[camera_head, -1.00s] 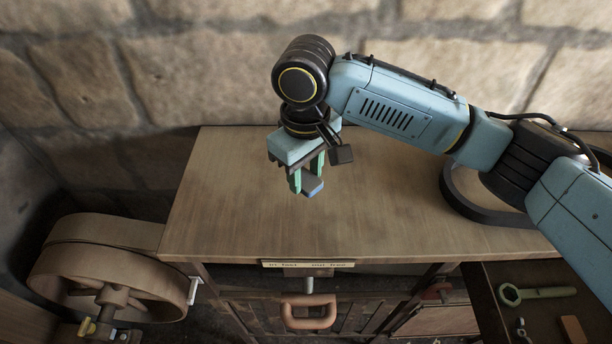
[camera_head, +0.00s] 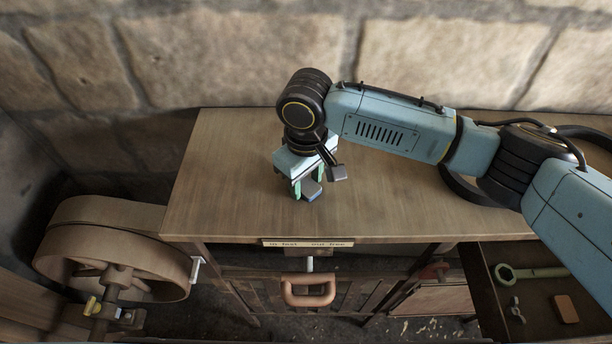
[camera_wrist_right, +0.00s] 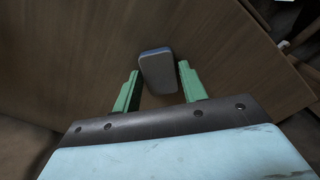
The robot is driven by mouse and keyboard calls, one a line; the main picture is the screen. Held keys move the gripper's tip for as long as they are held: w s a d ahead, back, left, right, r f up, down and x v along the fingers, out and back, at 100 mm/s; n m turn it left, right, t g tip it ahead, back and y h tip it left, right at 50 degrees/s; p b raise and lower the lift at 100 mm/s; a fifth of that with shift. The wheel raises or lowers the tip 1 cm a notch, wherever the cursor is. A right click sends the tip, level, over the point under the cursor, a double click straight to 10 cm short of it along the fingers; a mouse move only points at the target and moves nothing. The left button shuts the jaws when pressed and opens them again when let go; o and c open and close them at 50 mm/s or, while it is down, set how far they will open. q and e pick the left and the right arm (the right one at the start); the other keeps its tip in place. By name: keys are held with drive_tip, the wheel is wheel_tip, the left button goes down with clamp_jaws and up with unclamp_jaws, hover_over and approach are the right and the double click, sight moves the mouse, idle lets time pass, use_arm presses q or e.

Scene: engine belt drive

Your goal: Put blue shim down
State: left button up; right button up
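The blue shim (camera_head: 312,190), a small block with a grey face and blue edge, is at the middle of the wooden bench top (camera_head: 230,205). It also shows in the right wrist view (camera_wrist_right: 158,74). My right gripper (camera_head: 309,180) points down at the bench with its green fingers on either side of the shim. In the wrist view my right gripper (camera_wrist_right: 159,80) looks open, with narrow gaps beside the shim. The shim appears to be at the bench surface, but exact contact is hard to tell. My left gripper is not in view.
A labelled strip (camera_head: 308,243) runs along the bench's front edge. A large wooden pulley wheel (camera_head: 115,250) stands at left. A black belt (camera_head: 460,190) lies at the bench's right. An open drawer at lower right holds a green wrench (camera_head: 530,272) and a brown block (camera_head: 566,309).

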sight(306, 185)
drive_tip(key=shift+o, duration=1.4)
drive_tip(key=shift+r, duration=0.1)
wheel_tip(306, 185, up, 12)
drive_tip(key=shift+b, duration=0.45)
